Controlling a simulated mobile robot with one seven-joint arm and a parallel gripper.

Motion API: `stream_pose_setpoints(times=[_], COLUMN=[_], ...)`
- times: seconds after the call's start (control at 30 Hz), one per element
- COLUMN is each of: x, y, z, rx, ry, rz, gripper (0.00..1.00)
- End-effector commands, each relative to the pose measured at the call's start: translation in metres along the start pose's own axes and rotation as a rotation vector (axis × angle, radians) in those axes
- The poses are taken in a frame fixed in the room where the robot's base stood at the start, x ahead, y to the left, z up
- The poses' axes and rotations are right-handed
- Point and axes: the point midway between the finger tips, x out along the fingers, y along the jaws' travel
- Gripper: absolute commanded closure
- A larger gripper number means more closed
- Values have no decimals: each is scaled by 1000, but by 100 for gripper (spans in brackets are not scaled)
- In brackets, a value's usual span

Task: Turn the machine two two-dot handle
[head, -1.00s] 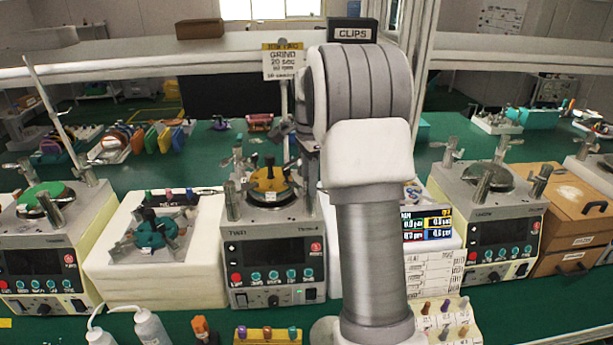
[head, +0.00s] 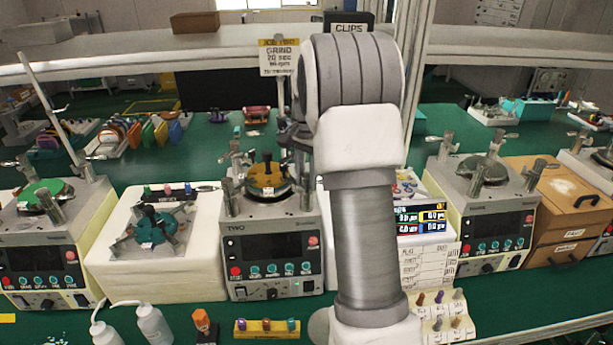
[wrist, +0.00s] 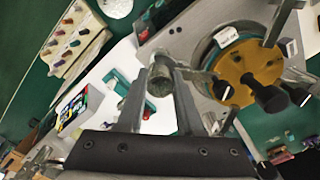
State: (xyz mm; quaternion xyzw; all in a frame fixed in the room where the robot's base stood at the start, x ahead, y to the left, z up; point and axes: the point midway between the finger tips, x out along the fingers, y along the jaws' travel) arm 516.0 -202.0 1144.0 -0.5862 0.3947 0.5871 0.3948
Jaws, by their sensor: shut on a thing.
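Machine two (head: 272,250) is the grey unit marked TWO, left of my arm in the head view, with an orange disc (head: 267,178) on top. Upright posts with handles stand around the disc. In the wrist view, my gripper (wrist: 160,88) is shut on a grey cylindrical handle (wrist: 160,72) beside the machine's top. The orange disc (wrist: 248,72) and black knobs (wrist: 270,98) lie to its right. Dots on the held handle cannot be made out.
A white block with a teal fixture (head: 152,228) stands left of machine two. Another grey machine (head: 488,205) and wooden boxes (head: 565,205) stand to the right. Bottles (head: 153,325) and a yellow peg strip (head: 267,329) are in front.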

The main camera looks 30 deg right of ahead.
Motion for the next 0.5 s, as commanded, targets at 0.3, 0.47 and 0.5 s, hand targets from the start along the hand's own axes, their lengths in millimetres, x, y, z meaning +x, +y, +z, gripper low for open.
stream_pose_setpoints(times=[0.3, 0.47, 0.5], x=[0, 0, 0], y=[0, 0, 0], z=[-1, -1, -1], rx=[-4, -3, -3], ry=[4, 4, 3], rz=[-1, -1, -1], gripper=[100, 36, 35])
